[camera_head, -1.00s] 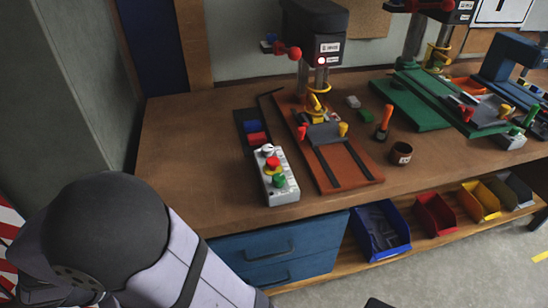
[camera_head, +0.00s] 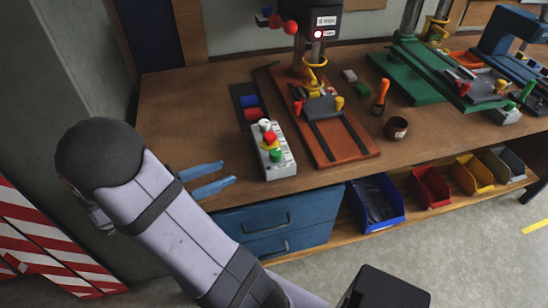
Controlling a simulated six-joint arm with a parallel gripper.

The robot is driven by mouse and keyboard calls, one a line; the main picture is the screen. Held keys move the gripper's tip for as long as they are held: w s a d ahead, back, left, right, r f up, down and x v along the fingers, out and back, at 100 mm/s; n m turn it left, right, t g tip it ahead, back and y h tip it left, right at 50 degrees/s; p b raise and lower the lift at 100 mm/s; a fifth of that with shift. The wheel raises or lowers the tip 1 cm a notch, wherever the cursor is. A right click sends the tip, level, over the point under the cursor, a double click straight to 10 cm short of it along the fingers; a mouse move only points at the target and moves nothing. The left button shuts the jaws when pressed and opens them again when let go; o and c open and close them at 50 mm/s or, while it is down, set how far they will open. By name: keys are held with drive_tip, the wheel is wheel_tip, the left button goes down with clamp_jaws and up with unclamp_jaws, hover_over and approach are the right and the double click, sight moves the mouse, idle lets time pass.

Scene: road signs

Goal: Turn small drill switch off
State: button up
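A drill press with a dark head (camera_head: 321,22) and an orange-red base (camera_head: 350,150) stands at the back left of the workbench. The top of its head is cut off by the frame. A light grey control box (camera_head: 283,165) sits in front of it, with a white knob (camera_head: 265,125), a red button (camera_head: 269,138) on a yellow ring and a green button (camera_head: 276,155). The knob's setting is too small to tell. My gripper (camera_head: 228,172) shows two blue fingers, apart and empty, left of the box and not touching it.
Red and blue blocks (camera_head: 251,114) lie in a dark tray close behind the control box. A larger green-based machine (camera_head: 420,87) stands to the right. An orange-handled tool (camera_head: 381,95) and a brown cup (camera_head: 396,128) are on the bench (camera_head: 180,110).

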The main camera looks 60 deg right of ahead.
sight(270, 156)
drive_tip(key=s+d+g, duration=0.1)
drive_tip(key=d, duration=0.1)
drive_tip(key=s+d+g+b, duration=0.1)
drive_tip(key=s+d, duration=0.1)
drive_tip(key=s+d+g+h, duration=0.1)
drive_tip(key=s, duration=0.1)
drive_tip(key=shift+d+r+m, duration=0.25)
drive_tip(key=shift+d+m, duration=0.05)
drive_tip(key=shift+d, duration=0.1)
drive_tip(key=shift+s+d+r, duration=0.25)
drive_tip(key=shift+s+d, duration=0.05)
drive_tip(key=shift+d, duration=0.05)
drive_tip(key=shift+p+x, duration=0.55)
drive_tip(key=shift+x, duration=3.05)
drive_tip(key=shift+c, duration=0.3)
drive_tip(key=c, duration=0.7)
